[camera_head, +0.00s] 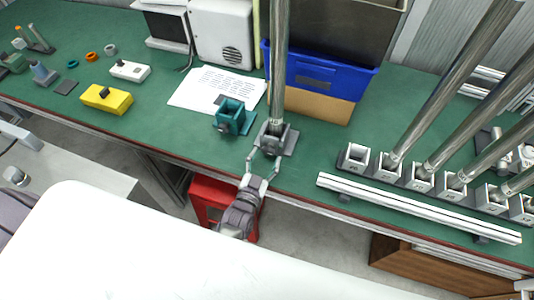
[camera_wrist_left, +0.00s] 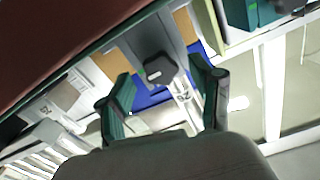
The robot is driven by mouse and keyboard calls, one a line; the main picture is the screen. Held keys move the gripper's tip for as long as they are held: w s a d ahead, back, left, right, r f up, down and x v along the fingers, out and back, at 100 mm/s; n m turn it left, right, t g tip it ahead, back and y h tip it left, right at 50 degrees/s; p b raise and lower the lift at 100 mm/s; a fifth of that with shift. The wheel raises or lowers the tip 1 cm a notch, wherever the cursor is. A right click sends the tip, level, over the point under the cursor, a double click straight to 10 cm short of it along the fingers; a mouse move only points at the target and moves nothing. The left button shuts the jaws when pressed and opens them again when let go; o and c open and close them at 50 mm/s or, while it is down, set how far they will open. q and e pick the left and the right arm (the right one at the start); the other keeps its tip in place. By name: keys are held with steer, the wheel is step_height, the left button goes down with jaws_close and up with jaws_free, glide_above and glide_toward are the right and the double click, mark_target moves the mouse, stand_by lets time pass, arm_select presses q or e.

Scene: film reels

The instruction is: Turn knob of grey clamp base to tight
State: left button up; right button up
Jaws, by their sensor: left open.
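The grey clamp base (camera_head: 288,143) stands near the front edge of the green bench, with a tall metal pole (camera_head: 278,70) upright in it. Its dark knob (camera_wrist_left: 158,69) shows in the left wrist view, between the two fingers and apart from both. My left gripper (camera_head: 264,161) is open at the front side of the clamp base; its fingers (camera_wrist_left: 163,90) spread to either side of the knob in the wrist view. I cannot tell from the knob how tight it is. My right gripper is not in view.
A teal clamp base (camera_head: 232,116) stands just left. Behind are a paper sheet (camera_head: 215,88) and a blue bin (camera_head: 318,78). To the right are a white rail (camera_head: 415,208) and a row of numbered sockets (camera_head: 418,177) with slanting poles.

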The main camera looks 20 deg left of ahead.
arm_select(q)
steer(key=s, duration=1)
steer(key=shift+s+a, duration=0.15)
steer(key=s+f+g+h, duration=0.1)
steer(key=s+f+g, duration=0.35)
steer(key=f, duration=0.65)
steer(key=s+f+g, duration=0.4)
steer(key=s+f, duration=0.2)
steer(key=f, duration=0.6)
steer(key=s+a+f+g, duration=0.2)
steer(key=s+f, duration=0.2)
steer(key=s, duration=0.2)
steer(key=s+a+f+g+y, duration=0.1)
steer(key=s+a+f+g, duration=0.2)
steer(key=s, duration=0.4)
steer(key=s+a+f+g, duration=0.3)
steer(key=s+f, duration=0.2)
steer(key=s, duration=0.2)
steer(key=shift+y, duration=0.3)
steer(key=shift+s+g, duration=0.1)
steer(key=shift+g, duration=0.15)
